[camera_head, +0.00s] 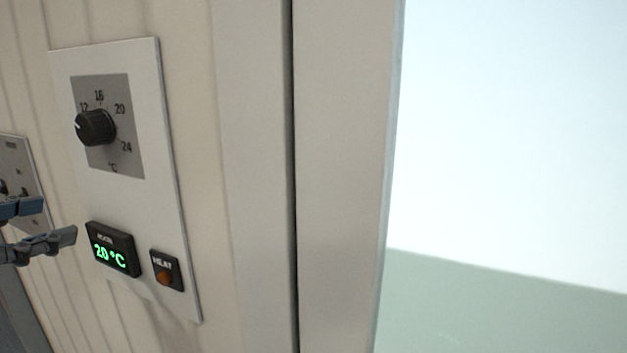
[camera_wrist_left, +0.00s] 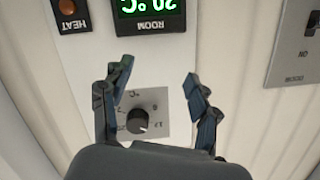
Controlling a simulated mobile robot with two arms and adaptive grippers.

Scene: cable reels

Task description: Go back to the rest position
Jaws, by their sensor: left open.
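My left gripper (camera_head: 42,228) comes in at the left edge of the head view, in front of the wall beside a white thermostat panel (camera_head: 150,215). In the left wrist view the gripper (camera_wrist_left: 158,90) is open and empty, its fingers spread apart. The black dial knob (camera_head: 95,127) sits on a grey scale plate marked 12 to 24; it also shows between the finger bases in the left wrist view (camera_wrist_left: 137,121). A room display (camera_head: 112,249) reads 20 °C in green. My right gripper is in neither view.
A heat box (camera_head: 166,270) with an orange lamp or button is right of the display. A grey switch plate (camera_head: 18,170) is on the wall at the far left, partly behind my gripper. A pale door frame (camera_head: 340,170) stands right of the panel, with open space beyond.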

